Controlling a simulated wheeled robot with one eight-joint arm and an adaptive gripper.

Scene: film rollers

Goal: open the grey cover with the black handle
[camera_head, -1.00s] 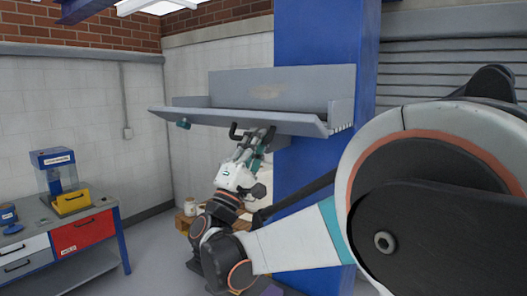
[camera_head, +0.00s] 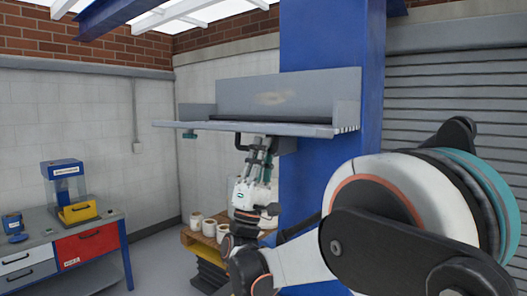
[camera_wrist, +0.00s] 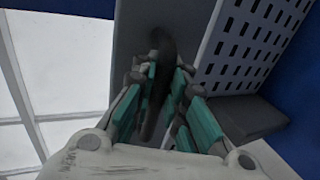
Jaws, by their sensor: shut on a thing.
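The grey cover (camera_head: 300,130) is a long flat panel in front of the blue column, seen nearly edge-on and close to level in the head view. Its black handle (camera_head: 237,142) hangs below its front edge. My gripper (camera_head: 256,147) reaches up from below to the handle. In the wrist view, the teal-padded fingers of my gripper (camera_wrist: 162,75) close around the dark handle (camera_wrist: 163,45), with the grey cover (camera_wrist: 133,35) beyond. The fingers hide part of the handle.
The blue column (camera_head: 310,190) stands right behind my gripper. White rolls (camera_head: 209,227) sit on a wooden pallet (camera_head: 190,238) below. A workbench (camera_head: 60,240) with a blue and yellow device (camera_head: 65,190) stands at the left. A slotted panel (camera_wrist: 250,45) lies beside the handle in the wrist view.

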